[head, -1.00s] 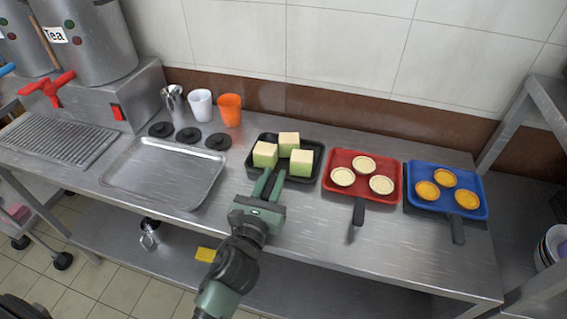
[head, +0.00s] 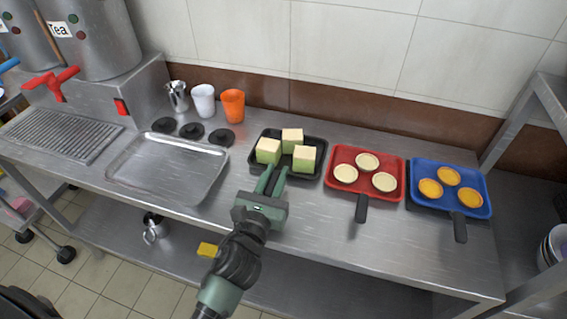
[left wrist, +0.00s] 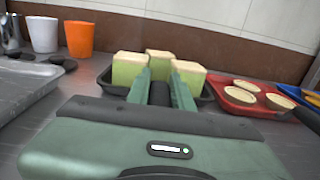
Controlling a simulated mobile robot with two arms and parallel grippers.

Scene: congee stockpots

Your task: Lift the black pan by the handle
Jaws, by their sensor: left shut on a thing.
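The black pan (head: 305,178) sits on the steel table. Three pale green and cream cubes (head: 268,150) are in it. My left gripper (head: 272,178) reaches the pan's near side, its fingers pointing at the cubes. In the left wrist view its fingers (left wrist: 160,84) are on either side of the dark pan handle (left wrist: 160,94) and shut on it. Most of the handle is hidden by the gripper in the head view. The pan looks level, and I cannot tell any gap under it. My right gripper is not in view.
Right of the pan stand a red pan (head: 396,191) with pale tarts and a blue pan (head: 485,185) with orange tarts. A metal tray (head: 168,168) lies to the left. Black lids (head: 192,131) and cups (head: 233,106) stand behind it. A wall runs behind the table.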

